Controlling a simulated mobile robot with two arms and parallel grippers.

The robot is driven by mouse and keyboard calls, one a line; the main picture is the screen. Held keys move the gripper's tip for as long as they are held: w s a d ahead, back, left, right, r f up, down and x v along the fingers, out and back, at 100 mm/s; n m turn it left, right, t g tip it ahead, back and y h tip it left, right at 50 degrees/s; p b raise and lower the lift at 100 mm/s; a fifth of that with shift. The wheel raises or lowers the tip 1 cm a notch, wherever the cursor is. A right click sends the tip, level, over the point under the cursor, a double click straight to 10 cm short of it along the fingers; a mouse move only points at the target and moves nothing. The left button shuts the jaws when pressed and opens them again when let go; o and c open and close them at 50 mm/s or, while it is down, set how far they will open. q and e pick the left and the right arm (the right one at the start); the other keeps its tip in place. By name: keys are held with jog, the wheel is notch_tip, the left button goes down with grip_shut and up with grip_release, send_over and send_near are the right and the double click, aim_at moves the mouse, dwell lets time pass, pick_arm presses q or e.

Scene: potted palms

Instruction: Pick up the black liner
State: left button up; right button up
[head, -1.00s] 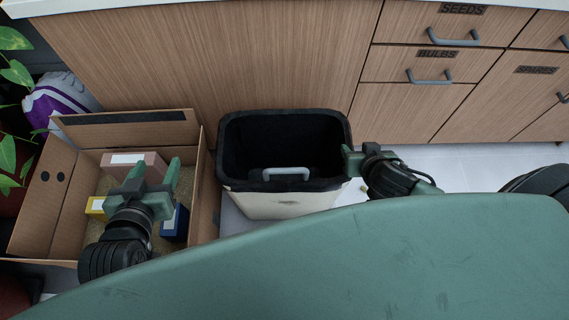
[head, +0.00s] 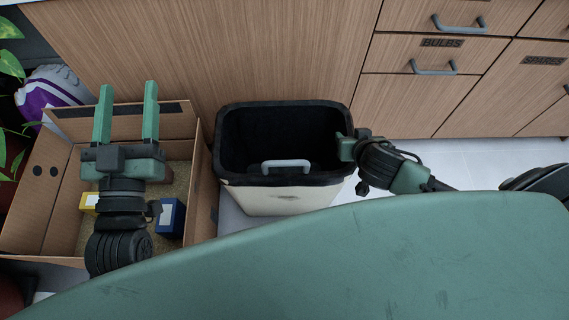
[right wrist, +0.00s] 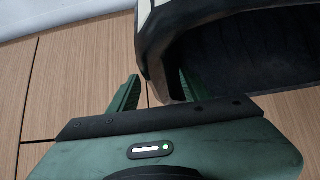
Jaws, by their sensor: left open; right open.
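The black liner (head: 240,140) sits inside a cream bin (head: 262,201), its dark rim folded over the top edge. A grey handle (head: 286,164) shows at its near side. My right gripper (head: 345,148) is open at the liner's right rim. In the right wrist view, the liner (right wrist: 235,50) shows with its rim between the two open fingers of the right gripper (right wrist: 158,92), one finger inside and one outside. Whether they touch it I cannot tell. My left gripper (head: 126,115) is open and empty above the cardboard box, fingers pointing away.
An open cardboard box (head: 45,205) left of the bin holds a yellow box (head: 88,202) and a blue box (head: 171,217). Wooden cabinets (head: 200,50) stand close behind. A purple-white bag (head: 50,92) and plant leaves are at far left. Pale floor (head: 460,160) is clear at right.

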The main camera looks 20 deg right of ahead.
grip_shut()
jog(key=shift+d, duration=0.1)
dwell(1.4)
